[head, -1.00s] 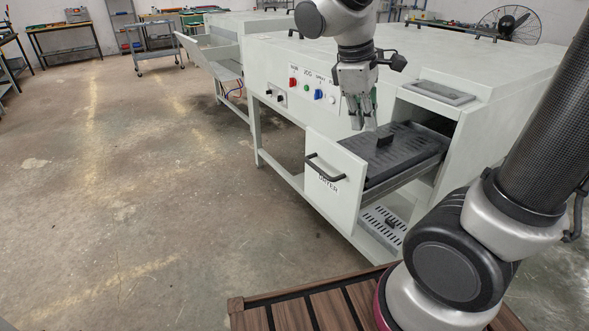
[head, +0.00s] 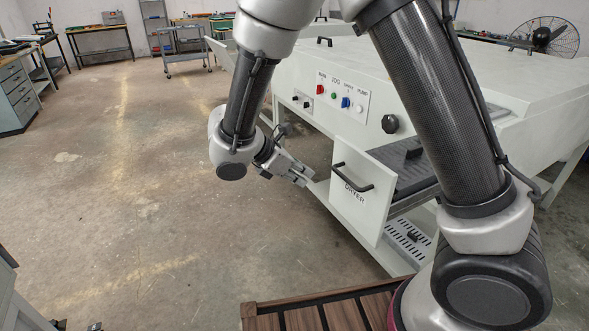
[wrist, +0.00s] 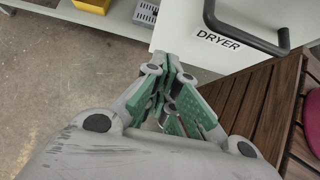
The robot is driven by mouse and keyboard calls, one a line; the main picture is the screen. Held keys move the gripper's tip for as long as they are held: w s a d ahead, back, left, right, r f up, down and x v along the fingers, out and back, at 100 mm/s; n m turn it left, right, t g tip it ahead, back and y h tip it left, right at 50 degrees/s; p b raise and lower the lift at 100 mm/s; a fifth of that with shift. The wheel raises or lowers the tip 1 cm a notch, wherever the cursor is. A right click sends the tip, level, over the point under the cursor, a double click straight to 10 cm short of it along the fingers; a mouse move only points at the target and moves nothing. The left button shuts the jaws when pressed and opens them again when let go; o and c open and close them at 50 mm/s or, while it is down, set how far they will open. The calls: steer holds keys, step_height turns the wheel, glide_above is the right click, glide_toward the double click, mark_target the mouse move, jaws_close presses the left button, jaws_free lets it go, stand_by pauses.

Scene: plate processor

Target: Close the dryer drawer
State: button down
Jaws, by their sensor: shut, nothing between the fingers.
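The dryer drawer (head: 362,205) stands pulled out from the white machine, with a black handle and a DRYER label on its front panel. A dark tray (head: 416,172) lies in it, partly hidden behind my arm. My gripper (head: 308,179) is in front of the drawer, left of its front panel in the head view, shut and empty. In the wrist view the shut fingers (wrist: 172,62) show just below the drawer's front panel (wrist: 185,32) in the picture. The black handle (wrist: 245,32) is to their upper right. Whether the fingertips touch the panel I cannot tell.
The white machine's control panel (head: 340,98) has coloured buttons and a black knob. A perforated lower tray (head: 408,243) is under the drawer. A brown slatted wooden surface (head: 330,312) is at the bottom. The concrete floor (head: 130,200) at left is open.

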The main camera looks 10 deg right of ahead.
steer(key=shift+w+d+f, duration=0.35)
steer(key=shift+d+f, duration=0.15)
steer(key=shift+d, duration=0.6)
steer(key=shift+w+d+f, duration=0.35)
steer(key=shift+d+f, duration=0.1)
steer(key=shift+d, duration=0.7)
steer(key=shift+w+d+f, duration=0.35)
steer(key=shift+d+f, duration=0.15)
steer(key=shift+d, duration=0.6)
steer(key=shift+w, duration=0.1)
